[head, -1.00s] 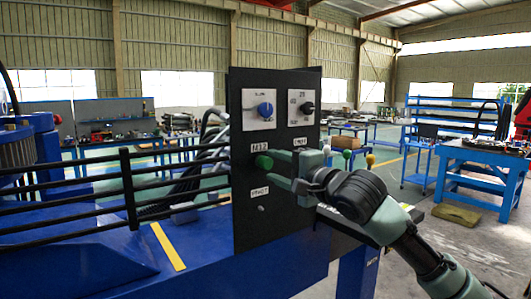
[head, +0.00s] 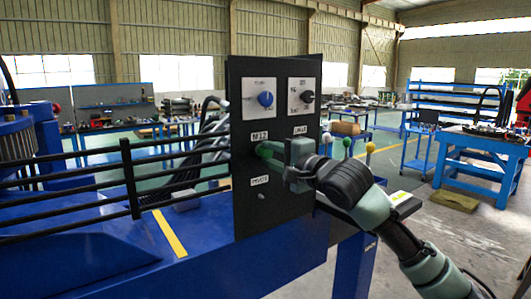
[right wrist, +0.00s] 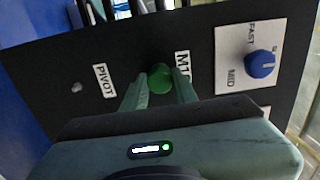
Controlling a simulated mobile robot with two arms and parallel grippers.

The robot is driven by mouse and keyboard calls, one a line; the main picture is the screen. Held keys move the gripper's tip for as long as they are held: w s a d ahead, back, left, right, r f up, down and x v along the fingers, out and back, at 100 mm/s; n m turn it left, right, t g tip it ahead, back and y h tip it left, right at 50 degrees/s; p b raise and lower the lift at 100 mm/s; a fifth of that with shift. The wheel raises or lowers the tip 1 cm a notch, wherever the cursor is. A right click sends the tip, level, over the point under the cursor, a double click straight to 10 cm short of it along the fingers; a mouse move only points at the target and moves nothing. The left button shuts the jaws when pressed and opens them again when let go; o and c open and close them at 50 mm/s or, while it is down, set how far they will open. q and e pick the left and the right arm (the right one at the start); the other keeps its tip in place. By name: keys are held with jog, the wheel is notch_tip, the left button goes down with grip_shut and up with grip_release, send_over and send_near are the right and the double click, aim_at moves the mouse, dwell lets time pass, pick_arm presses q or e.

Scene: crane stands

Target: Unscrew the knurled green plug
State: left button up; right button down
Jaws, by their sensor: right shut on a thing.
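The green plug (head: 264,151) sticks out of the black upright panel (head: 248,215), just below an M12 label. It also shows in the right wrist view (right wrist: 159,78), between the two fingers. My right gripper (head: 274,151) reaches in from the right and is shut on the plug, one finger on each side of it; its fingers also show in the right wrist view (right wrist: 160,88). The fingers hide part of the plug in the head view. The plug's thread is not visible. My left gripper is not in view.
A blue knob (head: 265,98) and a black knob (head: 307,97) sit above the plug. A PIVOT label (head: 259,181) and a small stud (head: 262,196) are below. Levers with coloured balls (head: 347,143) stand to the right. Black rails (head: 128,180) run left of the panel.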

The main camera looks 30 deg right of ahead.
dwell(0.3)
jog(key=n+p, duration=0.1)
jog(key=n, duration=0.2)
jog(key=shift+n+p, duration=0.35)
jog(key=shift+n, duration=0.55)
jog(key=shift+f, duration=0.15)
jog(key=shift+n, duration=0.3)
jog(key=shift+r+n+p, duration=0.2)
jog(key=shift+n+p, duration=0.65)
jog(key=shift+n, duration=0.35)
jog(key=shift+s+f+n+p, duration=0.1)
jog(key=shift+n+p, duration=0.2)
jog(key=shift+n, duration=0.9)
jog(key=shift+f, duration=0.15)
